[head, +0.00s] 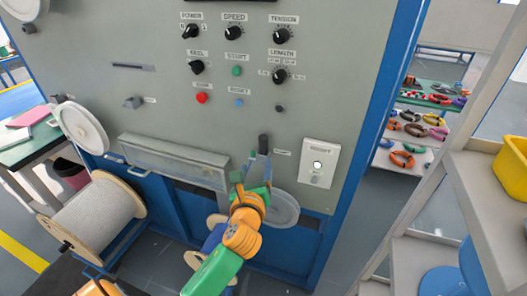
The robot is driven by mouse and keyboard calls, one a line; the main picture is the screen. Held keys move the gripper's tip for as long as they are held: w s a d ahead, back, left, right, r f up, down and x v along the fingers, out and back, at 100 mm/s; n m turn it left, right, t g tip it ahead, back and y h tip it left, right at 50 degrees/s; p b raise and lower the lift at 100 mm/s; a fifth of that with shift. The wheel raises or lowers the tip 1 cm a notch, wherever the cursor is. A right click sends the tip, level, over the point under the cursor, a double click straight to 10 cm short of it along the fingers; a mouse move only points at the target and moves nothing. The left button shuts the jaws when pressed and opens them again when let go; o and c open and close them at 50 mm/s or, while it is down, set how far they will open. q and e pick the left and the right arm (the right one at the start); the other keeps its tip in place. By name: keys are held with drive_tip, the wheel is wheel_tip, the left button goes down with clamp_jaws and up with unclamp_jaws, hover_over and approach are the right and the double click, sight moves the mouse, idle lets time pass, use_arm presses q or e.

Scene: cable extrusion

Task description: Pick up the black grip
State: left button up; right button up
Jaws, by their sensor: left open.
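The lower end of the grip's mount is hidden by the gripper. My right gripper does not show.
The machine panel (150,75) carries several knobs and buttons. A clear round cover (284,208) sits beside my wrist. A large cable spool (96,215) stands at lower left. A shelf with a yellow bin (514,165) is at right. Open floor lies between shelf and machine.

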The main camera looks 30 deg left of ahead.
sight(263, 143)
use_arm(q)
drive_tip(key=w+a+m, duration=0.1)
drive_tip(key=w, duration=0.1)
drive_tip(key=w+a+r+m+t, duration=0.1)
drive_tip(key=w, duration=0.2)
drive_tip(key=w+a+r+m, duration=0.1)
drive_tip(key=w+m, duration=0.1)
drive_tip(key=w, duration=0.1)
drive_tip(key=shift+w, duration=0.15)
clamp_jaws()
